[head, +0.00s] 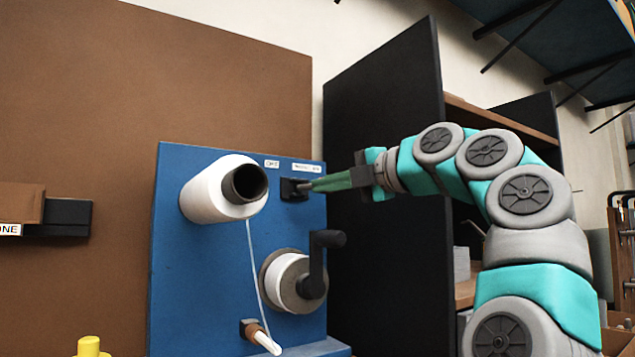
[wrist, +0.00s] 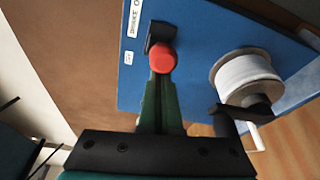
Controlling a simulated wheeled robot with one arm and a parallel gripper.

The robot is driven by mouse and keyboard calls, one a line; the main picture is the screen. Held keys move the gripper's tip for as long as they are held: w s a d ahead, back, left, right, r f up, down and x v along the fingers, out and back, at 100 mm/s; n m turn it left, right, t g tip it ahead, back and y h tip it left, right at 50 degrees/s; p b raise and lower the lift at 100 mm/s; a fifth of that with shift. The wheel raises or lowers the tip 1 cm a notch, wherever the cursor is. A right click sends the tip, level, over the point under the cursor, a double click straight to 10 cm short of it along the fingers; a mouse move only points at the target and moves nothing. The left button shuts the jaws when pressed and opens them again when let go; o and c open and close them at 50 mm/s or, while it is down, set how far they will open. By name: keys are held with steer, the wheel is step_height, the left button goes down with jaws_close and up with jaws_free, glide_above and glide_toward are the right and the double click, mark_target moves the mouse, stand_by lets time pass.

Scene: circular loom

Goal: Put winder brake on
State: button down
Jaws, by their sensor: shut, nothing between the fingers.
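The winder brake has a black base (head: 292,189) on the upper right of the blue panel, under two small white labels. In the wrist view its base (wrist: 157,35) carries a red round knob (wrist: 162,58) that faces the camera. My gripper (head: 314,186) is shut with its green fingers pointing left at the brake. In the wrist view the fingertips (wrist: 161,78) are directly at the red knob, with nothing held between them. I cannot tell whether they touch the knob. The fingers hide the lever in the head view, so its setting is unclear.
A white yarn cone (head: 210,191) juts out left of the brake. A winder spool (head: 285,281) with a black crank (head: 318,262) sits below it. A thread runs down to a white-tipped guide (head: 262,340). A dark cabinet (head: 375,115) stands behind my arm.

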steer(key=shift+w+d+p, duration=0.3)
steer(key=shift+w+d, duration=0.1)
steer(key=shift+d, duration=0.2)
steer(key=shift+w+d+r, duration=0.1)
steer(key=shift+d+r, duration=0.05)
steer(key=shift+d, duration=0.25)
steer(key=b+v, duration=0.1)
steer(key=v, duration=0.6)
steer(key=shift+s, duration=0.4)
steer(key=shift+a, duration=0.35)
